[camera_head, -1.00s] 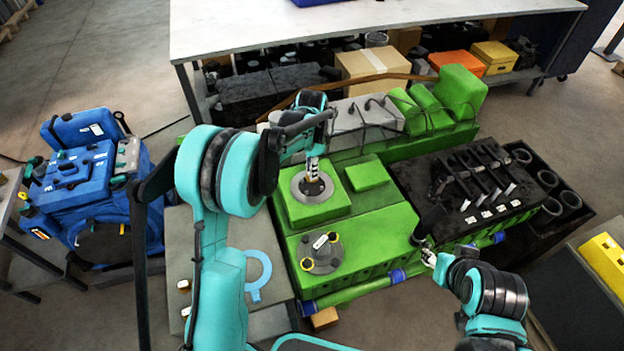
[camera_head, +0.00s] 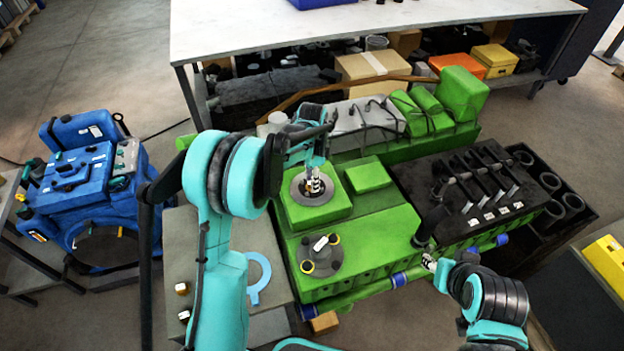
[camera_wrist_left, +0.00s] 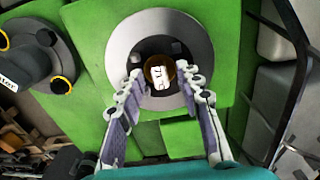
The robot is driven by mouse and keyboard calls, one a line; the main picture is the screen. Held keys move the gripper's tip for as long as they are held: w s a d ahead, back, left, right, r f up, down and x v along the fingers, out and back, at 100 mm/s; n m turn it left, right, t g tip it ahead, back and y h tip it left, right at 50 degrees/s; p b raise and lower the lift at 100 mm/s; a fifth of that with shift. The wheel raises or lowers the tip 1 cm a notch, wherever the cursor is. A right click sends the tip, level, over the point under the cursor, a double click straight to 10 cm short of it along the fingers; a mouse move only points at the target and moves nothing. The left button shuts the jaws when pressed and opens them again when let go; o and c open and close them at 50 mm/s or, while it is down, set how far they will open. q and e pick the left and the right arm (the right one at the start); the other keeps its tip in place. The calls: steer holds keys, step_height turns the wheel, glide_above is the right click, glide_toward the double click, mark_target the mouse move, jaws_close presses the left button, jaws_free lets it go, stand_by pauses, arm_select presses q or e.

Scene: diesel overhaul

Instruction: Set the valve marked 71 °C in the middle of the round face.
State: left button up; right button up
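The round face is a grey ring (camera_head: 297,191) with a dark centre, on top of a green block; it fills the upper middle of the left wrist view (camera_wrist_left: 120,45). A small valve (camera_wrist_left: 159,76), brown with a white label, stands in that dark centre; the label seems to read 71. My left gripper (camera_head: 313,187) is over the ring. In the left wrist view its two fingers (camera_wrist_left: 164,80) are spread on either side of the valve, with gaps between. My right gripper (camera_head: 430,262) is by the engine's front edge, too small to tell open or shut.
A grey flange (camera_head: 334,261) with yellow rings and a white label sits in front of the round face. Dark pipework (camera_head: 470,190) stands at right on the green engine (camera_head: 375,235). A light blue ring-shaped piece (camera_head: 257,280) lies on the grey plate at left.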

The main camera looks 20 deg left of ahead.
arm_select(q)
steer(key=shift+r+p, duration=0.3)
steer(key=shift+r, duration=0.2)
steer(key=s+r+n+t+p, duration=0.1)
steer(key=s+r+n+p, duration=0.3)
steer(key=r, duration=1.2)
steer(key=s+n+t, duration=0.6)
steer(key=s+n, duration=0.1)
steer(key=s, duration=1.4)
steer(key=shift+s+r+b, duration=0.2)
steer(key=shift+s+b, duration=0.2)
steer(key=shift+a, duration=0.1)
